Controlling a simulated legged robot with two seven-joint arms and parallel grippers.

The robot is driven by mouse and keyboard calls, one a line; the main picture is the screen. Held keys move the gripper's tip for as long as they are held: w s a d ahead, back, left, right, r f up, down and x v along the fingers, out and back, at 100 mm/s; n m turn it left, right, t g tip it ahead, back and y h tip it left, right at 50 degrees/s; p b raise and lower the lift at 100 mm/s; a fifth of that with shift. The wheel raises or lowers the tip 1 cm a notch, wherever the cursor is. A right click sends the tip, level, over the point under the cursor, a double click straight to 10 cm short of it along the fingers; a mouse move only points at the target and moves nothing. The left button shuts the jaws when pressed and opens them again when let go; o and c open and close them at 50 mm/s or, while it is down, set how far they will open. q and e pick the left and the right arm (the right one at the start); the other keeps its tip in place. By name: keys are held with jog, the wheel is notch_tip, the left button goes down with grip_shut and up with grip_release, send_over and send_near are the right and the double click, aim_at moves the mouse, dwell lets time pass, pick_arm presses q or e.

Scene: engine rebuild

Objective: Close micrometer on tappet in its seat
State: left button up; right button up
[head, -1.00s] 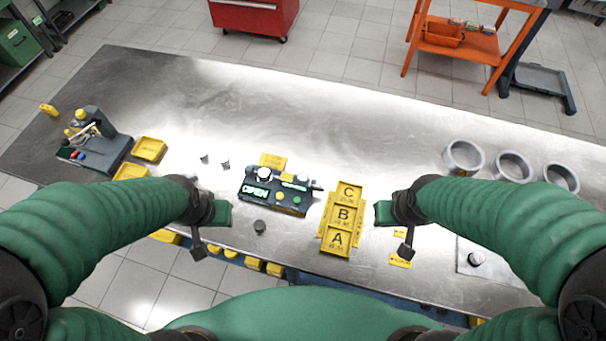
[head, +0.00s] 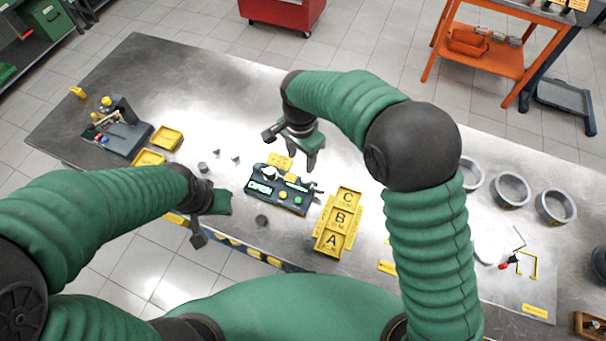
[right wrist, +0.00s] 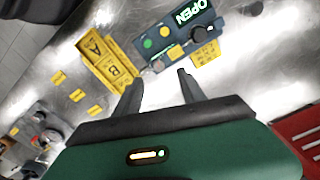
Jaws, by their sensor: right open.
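The micrometer (head: 280,190) is a dark bench unit with a lit "OPEN" display, a green button and a yellow button. It also shows in the right wrist view (right wrist: 172,50). My right gripper (head: 311,163) is open and empty, fingers pointing down just behind the micrometer's right part. In the right wrist view its fingers (right wrist: 158,82) are apart, near the unit. My left gripper (head: 217,203) hangs left of the micrometer; its jaw state is unclear.
A yellow A-B-C tray (head: 333,241) stands right of the micrometer. A grey cylinder (head: 262,221) stands in front of it, and small grey pieces (head: 217,154) lie to its left. Several metal rings (head: 511,189) stand at right.

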jog(key=p, duration=0.2)
send_over(306, 178)
jog(key=a, duration=0.1)
notch_tip(306, 178, down, 7)
jog(key=shift+s+f, duration=0.1)
jog(key=f, duration=0.1)
jog(key=d+f, duration=0.1)
jog(key=f, duration=0.2)
jog(key=shift+s+d, duration=0.1)
jog(key=shift+d, duration=0.25)
jog(key=shift+a+f, duration=0.1)
jog(key=shift+a, duration=0.55)
jog(key=shift+c, duration=0.5)
jog(key=shift+a, duration=0.2)
jog(key=shift+c, duration=3.6)
jog(key=shift+d, duration=0.3)
jog(key=shift+c, duration=1.1)
pick_arm(q)
jog(key=shift+w+d+r, duration=0.1)
jog(key=shift+d+r, duration=0.1)
jog(key=shift+r, duration=0.45)
jog(key=shift+w+d+r, duration=0.1)
jog(key=shift+d+r, duration=0.05)
jog(key=shift+r, duration=0.45)
pick_arm(e)
jog(key=shift+d, duration=0.15)
grip_shut()
